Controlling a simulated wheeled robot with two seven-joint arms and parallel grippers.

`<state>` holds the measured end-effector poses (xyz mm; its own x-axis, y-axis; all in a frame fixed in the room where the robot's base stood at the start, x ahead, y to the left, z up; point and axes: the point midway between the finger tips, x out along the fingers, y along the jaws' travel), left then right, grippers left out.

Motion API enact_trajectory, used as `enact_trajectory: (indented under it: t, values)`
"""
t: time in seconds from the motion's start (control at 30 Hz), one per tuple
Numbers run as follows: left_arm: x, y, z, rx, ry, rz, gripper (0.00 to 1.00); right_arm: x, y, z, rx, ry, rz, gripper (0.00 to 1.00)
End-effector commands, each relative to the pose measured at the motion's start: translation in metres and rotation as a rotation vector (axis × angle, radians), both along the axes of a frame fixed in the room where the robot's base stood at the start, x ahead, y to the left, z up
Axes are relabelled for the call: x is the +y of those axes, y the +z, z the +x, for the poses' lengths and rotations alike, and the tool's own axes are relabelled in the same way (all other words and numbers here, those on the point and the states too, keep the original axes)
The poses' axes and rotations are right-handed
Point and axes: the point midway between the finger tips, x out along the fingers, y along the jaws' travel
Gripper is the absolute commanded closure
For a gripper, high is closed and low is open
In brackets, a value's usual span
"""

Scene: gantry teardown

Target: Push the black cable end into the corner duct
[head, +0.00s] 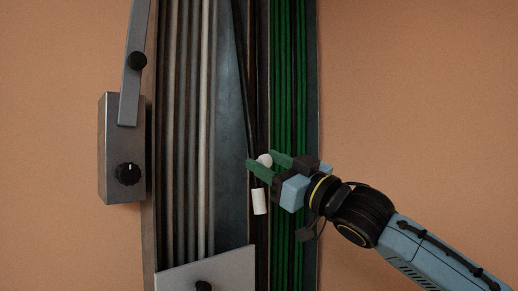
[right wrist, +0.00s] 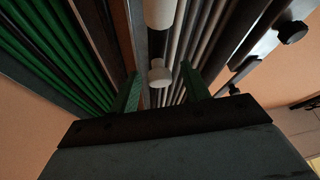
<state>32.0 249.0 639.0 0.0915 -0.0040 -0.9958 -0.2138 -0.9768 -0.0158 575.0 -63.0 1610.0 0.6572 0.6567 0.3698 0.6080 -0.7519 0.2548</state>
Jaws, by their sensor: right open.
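A black cable (head: 246,90) runs down the middle of the long cable channel in the head view, left of the green cables. A white cylinder (head: 260,202) shows just below my gripper; I cannot tell whether it is joined to the cable. My right gripper (head: 262,159) is open, its green fingers around or just above a white rounded piece (head: 265,160). In the right wrist view a white knob-like piece (right wrist: 160,75) lies between the open fingers (right wrist: 162,88), without clear contact. The cable end and the corner duct cannot be made out with certainty. My left gripper is out of view.
Green cables (head: 290,80) fill the channel's right side; grey and brown cables (head: 185,130) fill its left. A grey box with a black knob (head: 122,150) stands at the left edge. A grey plate (head: 205,270) covers the lower left. The orange surface at right is clear.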

Motion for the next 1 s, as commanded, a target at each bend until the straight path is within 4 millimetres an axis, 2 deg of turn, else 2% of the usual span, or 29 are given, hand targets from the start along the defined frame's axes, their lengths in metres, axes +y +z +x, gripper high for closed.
enact_trajectory:
  t: [0.03,0.2,0.57,0.9,0.93,1.0]
  values:
    - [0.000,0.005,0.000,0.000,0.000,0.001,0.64,0.006,0.006,0.005,0.000,0.002,0.001,0.54]
    - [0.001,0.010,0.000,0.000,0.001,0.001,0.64,0.016,0.010,0.016,0.001,0.000,0.001,0.54]
    - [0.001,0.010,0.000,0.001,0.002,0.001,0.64,0.019,0.010,0.019,0.000,0.000,0.000,0.54]
    - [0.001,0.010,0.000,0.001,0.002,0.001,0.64,0.019,0.009,0.019,0.000,0.002,-0.001,0.97]
    - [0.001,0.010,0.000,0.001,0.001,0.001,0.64,0.020,0.009,0.018,0.000,0.002,-0.001,1.00]
    - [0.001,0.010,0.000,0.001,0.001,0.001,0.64,0.020,0.009,0.018,0.001,0.002,-0.002,1.00]
